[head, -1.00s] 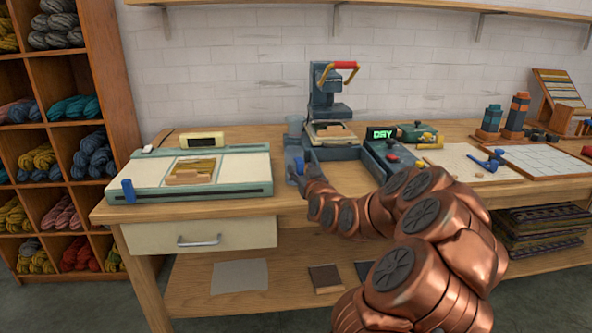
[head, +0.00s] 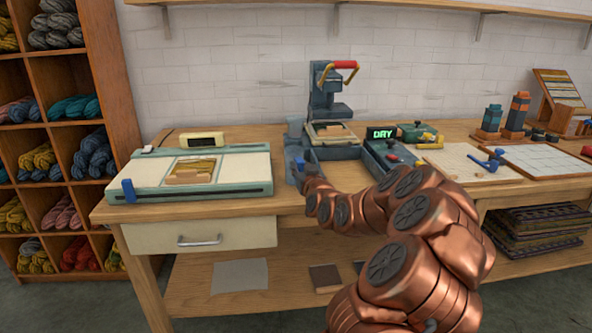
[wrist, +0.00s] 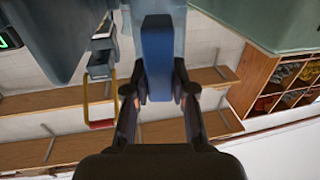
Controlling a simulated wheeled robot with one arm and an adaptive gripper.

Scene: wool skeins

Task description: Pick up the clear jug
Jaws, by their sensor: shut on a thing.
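The clear jug (head: 294,132) is a pale blue-grey, see-through vessel on the bench, between the flat white machine and the dark press. Its lower part is partly hidden by my gripper (head: 301,168), which reaches it from the front right. In the wrist view, my gripper (wrist: 158,92) has a finger on each side of an upright blue piece (wrist: 157,58), which looks like the jug's handle, and is shut on it. The jug's pale body shows behind that piece. I cannot tell whether the jug is lifted off the bench.
A white flat machine (head: 140,181) with a blue knob stands left of the jug. The dark press (head: 325,100) with a red-and-yellow handle stands close behind right. A control box (head: 381,133) reading DRY is right of it. A yarn shelf (head: 98,60) stands far left.

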